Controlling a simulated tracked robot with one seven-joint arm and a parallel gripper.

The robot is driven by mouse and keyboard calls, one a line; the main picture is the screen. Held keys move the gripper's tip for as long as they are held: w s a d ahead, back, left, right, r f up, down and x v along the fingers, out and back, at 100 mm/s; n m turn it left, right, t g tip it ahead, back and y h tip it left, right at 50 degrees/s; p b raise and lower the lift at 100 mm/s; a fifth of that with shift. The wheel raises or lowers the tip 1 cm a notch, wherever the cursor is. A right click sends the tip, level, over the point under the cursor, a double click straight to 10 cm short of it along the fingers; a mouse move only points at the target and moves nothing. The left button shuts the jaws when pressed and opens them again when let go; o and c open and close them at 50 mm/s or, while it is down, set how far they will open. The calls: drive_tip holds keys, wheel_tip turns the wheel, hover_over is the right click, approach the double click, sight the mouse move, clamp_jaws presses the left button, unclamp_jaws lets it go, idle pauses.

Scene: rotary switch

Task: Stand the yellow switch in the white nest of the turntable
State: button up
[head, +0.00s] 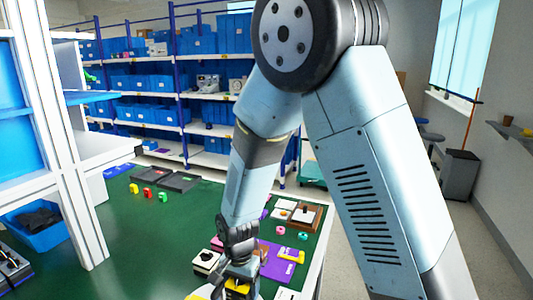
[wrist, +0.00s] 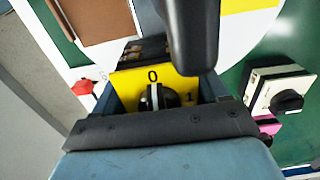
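The yellow switch (wrist: 130,82) is a yellow plate marked 0 and 1 with a black knob, seen close up in the wrist view. My gripper (wrist: 160,93) has a finger on each side of it and appears shut on it. In the head view my gripper (head: 240,272) is low at the bottom edge, with yellow (head: 238,286) showing between its dark fingers. The white turntable (wrist: 260,42) lies below and beyond the switch, with a yellow area (wrist: 246,5) on it. The white nest cannot be made out; a dark rounded part and the gripper cover much of the disc.
A white switch with a black knob (wrist: 280,92) stands right of the turntable, also in the head view (head: 206,261). A purple panel (head: 278,262) and a brown tray (head: 304,215) lie on the green table (head: 150,225). Small coloured blocks (head: 148,193) stand farther back.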

drive_tip(key=c, duration=0.5)
drive_tip(key=shift+c, duration=0.2)
drive_tip(key=shift+r, duration=0.1)
drive_tip(key=shift+s+r, duration=0.1)
drive_tip(key=shift+r, duration=2.8)
